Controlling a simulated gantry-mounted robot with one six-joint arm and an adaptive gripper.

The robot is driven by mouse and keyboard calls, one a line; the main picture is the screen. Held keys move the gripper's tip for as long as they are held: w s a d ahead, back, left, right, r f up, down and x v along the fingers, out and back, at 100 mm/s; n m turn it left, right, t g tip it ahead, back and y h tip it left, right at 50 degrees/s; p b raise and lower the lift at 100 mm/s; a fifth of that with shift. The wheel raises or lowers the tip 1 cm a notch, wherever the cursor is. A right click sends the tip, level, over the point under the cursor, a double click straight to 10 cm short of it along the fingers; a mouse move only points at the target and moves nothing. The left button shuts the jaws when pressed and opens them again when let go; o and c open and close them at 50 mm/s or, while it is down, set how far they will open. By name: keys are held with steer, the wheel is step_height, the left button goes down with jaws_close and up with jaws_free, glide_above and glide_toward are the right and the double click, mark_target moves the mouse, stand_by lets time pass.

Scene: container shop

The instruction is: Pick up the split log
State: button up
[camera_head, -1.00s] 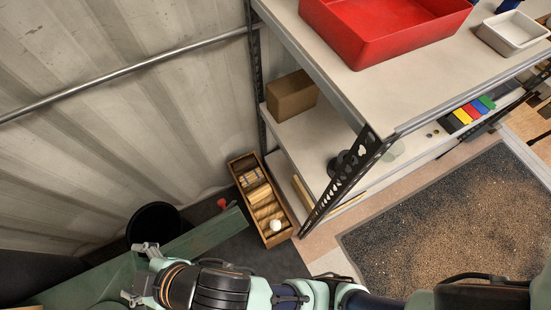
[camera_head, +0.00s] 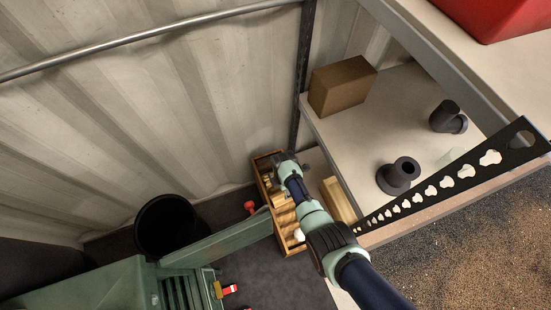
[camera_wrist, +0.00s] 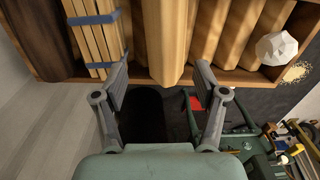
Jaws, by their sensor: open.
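A pale split log (camera_wrist: 165,40) lies in a wooden crate (camera_wrist: 245,77) in the wrist view. Its near end reaches over the crate's near rim. Other split logs (camera_wrist: 235,35) lie beside it on the right. My gripper (camera_wrist: 161,75) is open and empty, with one finger on each side of the log's near end; I cannot tell whether they touch it. In the head view my gripper (camera_head: 287,158) is over the far end of the crate (camera_head: 262,182), and my arm hides part of the crate and its logs.
A strapped bundle of sticks (camera_wrist: 95,30) and a white faceted ball (camera_wrist: 276,48) flank the logs. The shelf unit (camera_head: 335,125) with a brown box (camera_head: 342,85) stands right of the crate. A black bin (camera_head: 168,228) and a green bench (camera_head: 110,285) are at the left.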

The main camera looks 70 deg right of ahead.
steer(key=shift+s+f, duration=0.2)
steer(key=shift+s, duration=0.05)
steer(key=f+b, duration=0.2)
steer(key=shift+s+a+f, duration=0.1)
steer(key=shift+s+f, duration=0.3)
step_height(320, 180, down, 5)
steer(key=b, duration=0.4)
steer(key=shift+f+b, duration=0.15)
steer(key=shift+b, duration=0.2)
steer(key=shift+r, duration=0.2)
steer(key=c, duration=1.1)
step_height(320, 180, up, 20)
steer(key=p, duration=1.4)
steer(key=shift+c, duration=0.2)
